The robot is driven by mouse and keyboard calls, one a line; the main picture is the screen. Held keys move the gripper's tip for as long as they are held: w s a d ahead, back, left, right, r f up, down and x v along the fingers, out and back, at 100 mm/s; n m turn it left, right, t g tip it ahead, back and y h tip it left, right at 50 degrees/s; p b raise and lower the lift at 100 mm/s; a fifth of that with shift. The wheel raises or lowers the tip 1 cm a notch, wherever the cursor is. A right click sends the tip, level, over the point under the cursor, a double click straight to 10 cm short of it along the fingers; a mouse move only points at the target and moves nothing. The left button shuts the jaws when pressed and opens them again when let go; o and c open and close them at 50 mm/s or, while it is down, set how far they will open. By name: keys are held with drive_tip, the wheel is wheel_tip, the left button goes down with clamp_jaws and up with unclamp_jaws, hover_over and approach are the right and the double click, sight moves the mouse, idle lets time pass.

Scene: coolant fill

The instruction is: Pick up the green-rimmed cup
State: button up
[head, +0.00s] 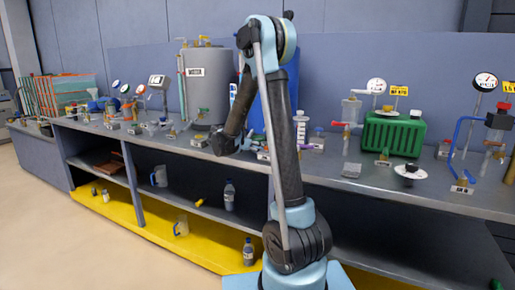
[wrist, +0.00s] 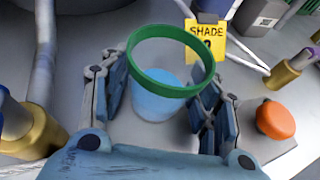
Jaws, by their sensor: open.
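The green-rimmed cup (wrist: 158,102) stands on the grey bench top in the wrist view. Its wide green rim is nearest the camera, with a light blue interior below. My gripper (wrist: 158,80) is open, with one finger on the left of the cup and one on the right. I cannot tell whether either finger touches it. In the head view my gripper (head: 225,143) points down over the bench, in front of the grey tank, and I cannot make out the cup there.
An orange knob (wrist: 275,119) sits close to the right finger. A yellow SHADE tag (wrist: 206,42) stands behind the cup. Brass fittings flank it at left (wrist: 30,135) and right (wrist: 283,74). The head view shows a grey tank (head: 206,88) and a green ribbed box (head: 393,135) on the bench.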

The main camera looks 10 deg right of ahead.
sight(258, 138)
drive_tip(key=c, duration=0.8)
wheel_tip(258, 138, up, 10)
drive_tip(key=shift+r, duration=0.1)
idle(0.3)
